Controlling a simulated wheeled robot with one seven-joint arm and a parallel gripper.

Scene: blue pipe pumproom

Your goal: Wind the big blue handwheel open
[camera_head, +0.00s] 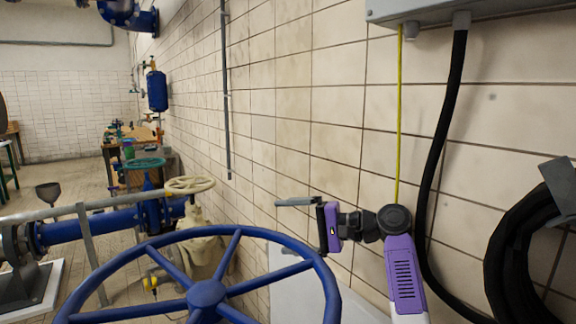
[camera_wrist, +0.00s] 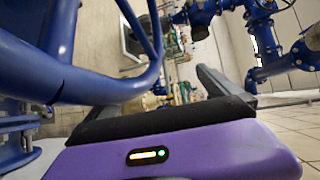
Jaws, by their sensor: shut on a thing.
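The big blue handwheel (camera_head: 206,293) fills the lower middle of the head view, with its hub, spokes and most of its rim showing. My purple gripper (camera_head: 304,222) is at the right side of its rim, close against the wall. One grey finger shows above the rim and points left; the other finger is hidden. In the wrist view, the blue rim (camera_wrist: 90,88) passes close in front of my gripper at the left, and one dark finger (camera_wrist: 222,84) shows on the right. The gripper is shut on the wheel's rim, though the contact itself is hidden.
The tiled wall (camera_head: 335,120) runs close behind my gripper. A black hose (camera_head: 445,150) and a yellow cable (camera_head: 400,115) hang from a grey box (camera_head: 470,12). A cream handwheel (camera_head: 190,185) and a green one (camera_head: 145,164) stand beyond, on blue pipes.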

